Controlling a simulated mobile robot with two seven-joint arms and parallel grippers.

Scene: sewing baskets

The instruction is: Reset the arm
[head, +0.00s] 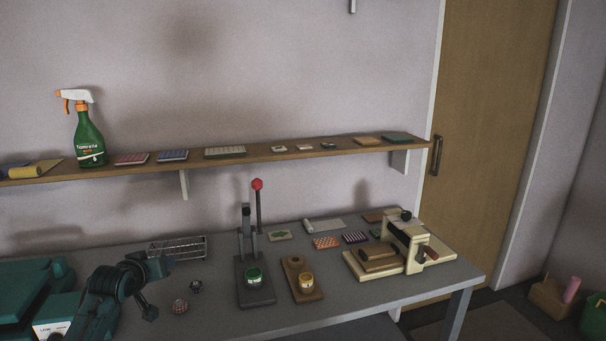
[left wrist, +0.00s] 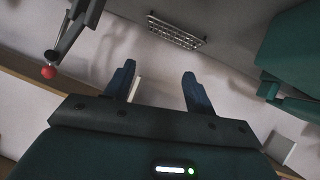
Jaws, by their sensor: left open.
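My left arm (head: 95,305) comes in from the lower left in the head view, bent over the front left of the grey table (head: 345,298). Its gripper (head: 150,287) hangs above the table, left of the small round items. In the left wrist view the two blue-black fingers of the gripper (left wrist: 160,88) are spread well apart with nothing between them. My right gripper shows in neither view.
A wire rack (head: 178,248) lies behind the gripper. A lever press with a red knob (head: 257,184) stands to its right, then a wooden holder (head: 301,280) and a cream press (head: 402,250). A shelf (head: 300,154) runs above, holding a spray bottle (head: 90,140).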

